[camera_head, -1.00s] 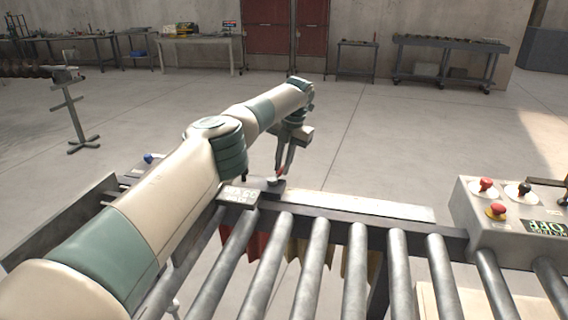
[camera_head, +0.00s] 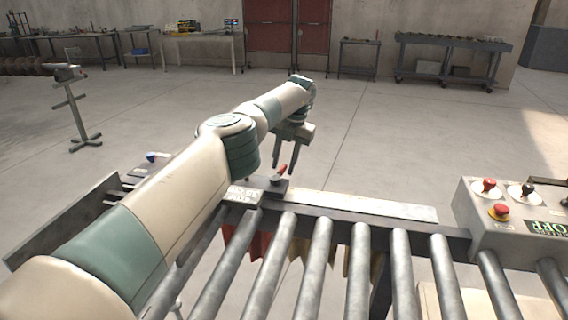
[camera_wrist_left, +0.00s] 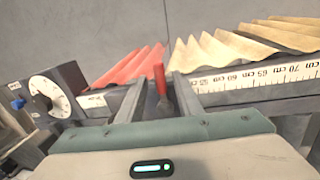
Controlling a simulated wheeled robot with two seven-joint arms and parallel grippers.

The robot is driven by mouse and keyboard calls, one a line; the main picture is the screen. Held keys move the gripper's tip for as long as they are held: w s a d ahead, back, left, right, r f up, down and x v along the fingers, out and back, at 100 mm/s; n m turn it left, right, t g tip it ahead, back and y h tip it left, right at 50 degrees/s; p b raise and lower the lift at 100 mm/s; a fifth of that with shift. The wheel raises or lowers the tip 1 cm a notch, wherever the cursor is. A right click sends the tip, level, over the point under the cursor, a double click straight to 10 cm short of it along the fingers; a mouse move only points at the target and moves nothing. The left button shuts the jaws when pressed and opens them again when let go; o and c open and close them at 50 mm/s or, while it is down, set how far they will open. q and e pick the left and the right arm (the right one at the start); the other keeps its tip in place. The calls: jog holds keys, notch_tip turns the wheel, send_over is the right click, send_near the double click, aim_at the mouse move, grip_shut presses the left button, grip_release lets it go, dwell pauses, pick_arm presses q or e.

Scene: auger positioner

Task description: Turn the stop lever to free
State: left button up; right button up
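The stop lever (camera_head: 281,171) is a short lever with a red grip on a dark block at the rail's near left end. It also shows in the left wrist view (camera_wrist_left: 160,80), standing upright in that picture. My left gripper (camera_head: 284,168) is open close above and around the lever. In the left wrist view my left gripper (camera_wrist_left: 158,84) has its two fingers apart, the red grip between them with a gap on each side. I cannot tell whether a finger touches it. My right gripper is not in view.
A scale rail (camera_head: 360,205) runs right from the lever behind the rollers (camera_head: 318,255). A control box (camera_head: 505,215) with knobs stands at the right. A dial box (camera_wrist_left: 45,95) is left in the wrist view.

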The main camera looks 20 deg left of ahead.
pick_arm(q)
jog(key=shift+r, duration=0.1)
